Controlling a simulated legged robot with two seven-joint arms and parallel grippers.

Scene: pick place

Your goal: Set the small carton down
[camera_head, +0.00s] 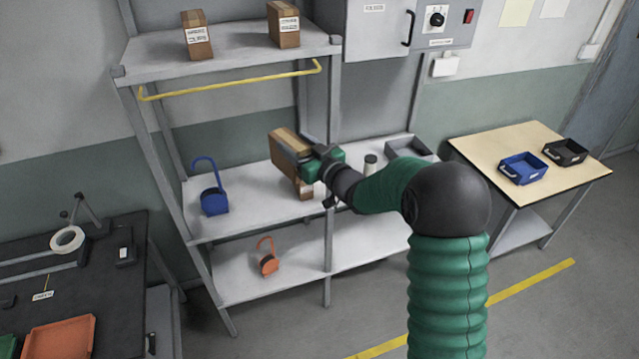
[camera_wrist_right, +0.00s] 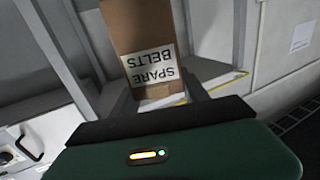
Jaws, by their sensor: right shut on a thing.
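The small brown carton (camera_head: 285,158) is at the middle shelf (camera_head: 250,207) of the rack, with its lower end close to the shelf surface. I cannot tell whether it touches the shelf. My right gripper (camera_head: 308,165) is shut on it from the right side. In the right wrist view the carton (camera_wrist_right: 138,28) stands beyond my gripper, its white label reading "SPARE BELTS" upside down. My left gripper is not in view.
Two cartons (camera_head: 196,38) (camera_head: 283,25) stand on the top shelf, above a yellow rail (camera_head: 230,82). A blue padlock-shaped object (camera_head: 213,200) stands left on the middle shelf; an orange one (camera_head: 267,262) is below.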

